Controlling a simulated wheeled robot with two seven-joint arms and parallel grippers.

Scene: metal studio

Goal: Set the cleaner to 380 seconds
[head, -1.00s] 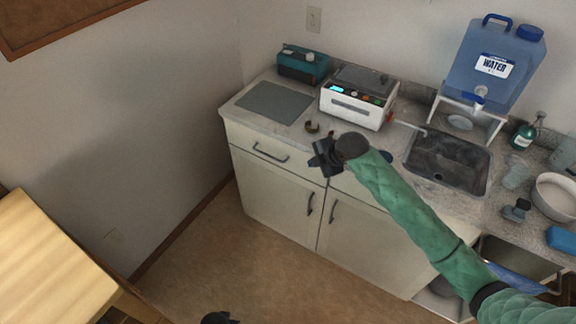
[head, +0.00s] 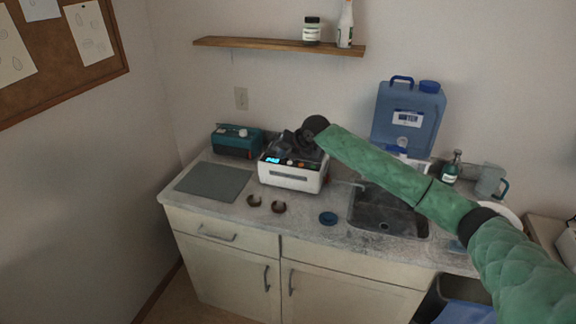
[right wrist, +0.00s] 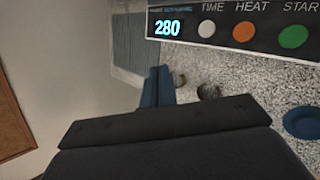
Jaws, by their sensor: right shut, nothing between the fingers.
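The cleaner (head: 292,178) is a white box with a dark front panel on the counter, left of the sink. In the right wrist view its display (right wrist: 167,27) reads 280. Beside the display are a white TIME button (right wrist: 207,28), an orange HEAT button (right wrist: 243,31) and a green START button (right wrist: 293,36). My right gripper (head: 284,143) is over the cleaner's top and panel and hides part of them. In the right wrist view its shut, empty fingers (right wrist: 158,86) appear below and left of the display, apart from the TIME button. My left gripper is out of view.
A teal device (head: 236,140) and a grey mat (head: 214,181) are left of the cleaner. The sink (head: 388,212) and a blue water container (head: 408,118) are at right. A shelf (head: 280,46) hangs above.

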